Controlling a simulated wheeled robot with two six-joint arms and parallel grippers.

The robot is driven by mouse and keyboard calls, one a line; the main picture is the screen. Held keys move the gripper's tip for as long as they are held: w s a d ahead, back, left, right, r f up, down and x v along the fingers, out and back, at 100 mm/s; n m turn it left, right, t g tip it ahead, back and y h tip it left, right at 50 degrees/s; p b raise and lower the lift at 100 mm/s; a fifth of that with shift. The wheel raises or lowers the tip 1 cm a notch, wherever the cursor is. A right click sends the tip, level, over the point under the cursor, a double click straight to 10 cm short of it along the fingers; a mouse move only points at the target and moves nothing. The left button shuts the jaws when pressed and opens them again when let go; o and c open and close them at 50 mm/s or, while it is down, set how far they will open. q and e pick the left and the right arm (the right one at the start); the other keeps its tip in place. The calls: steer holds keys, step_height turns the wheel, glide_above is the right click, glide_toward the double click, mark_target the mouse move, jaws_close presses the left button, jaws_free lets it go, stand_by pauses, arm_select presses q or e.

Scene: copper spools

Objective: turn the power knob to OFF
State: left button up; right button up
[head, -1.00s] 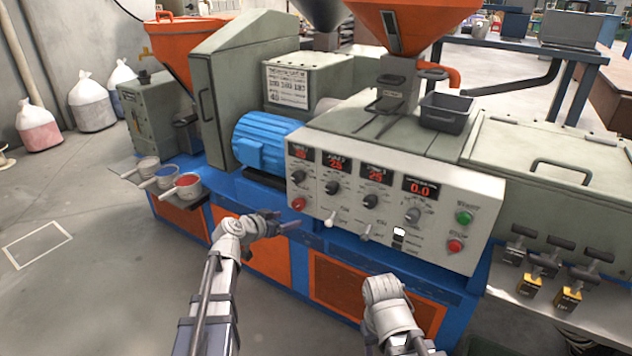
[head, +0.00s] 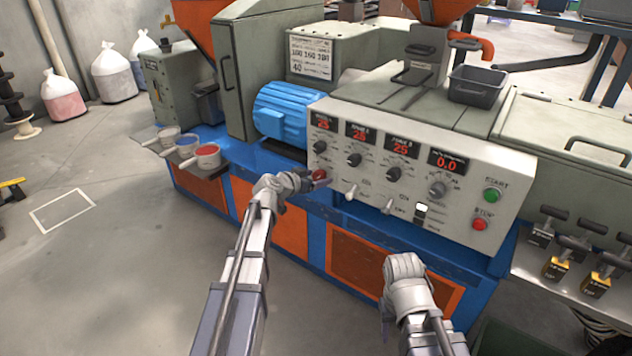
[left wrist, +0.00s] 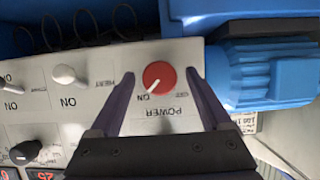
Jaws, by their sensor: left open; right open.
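The red power knob (left wrist: 159,77) sits on the white control panel, labelled POWER, and its white pointer line points to the ON mark. In the head view the knob (head: 319,174) is at the panel's lower left, just beyond my left gripper (head: 308,181). In the left wrist view my left gripper (left wrist: 158,85) is open, its two dark fingers on either side of the knob with gaps; I cannot tell how deep they reach. My right gripper (head: 398,262) hangs in front of the orange lower panel, holding nothing that I can see; its fingers are hidden.
White toggle levers (head: 351,192) and black dials (head: 354,160) are close right of the knob. A blue motor (head: 282,113) bulges out to its upper left. Small cups (head: 203,157) stand on a shelf at left. The floor in front is clear.

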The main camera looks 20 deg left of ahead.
arm_select(q)
steer(key=shift+c, duration=0.2)
jaws_close()
stand_by(0.6)
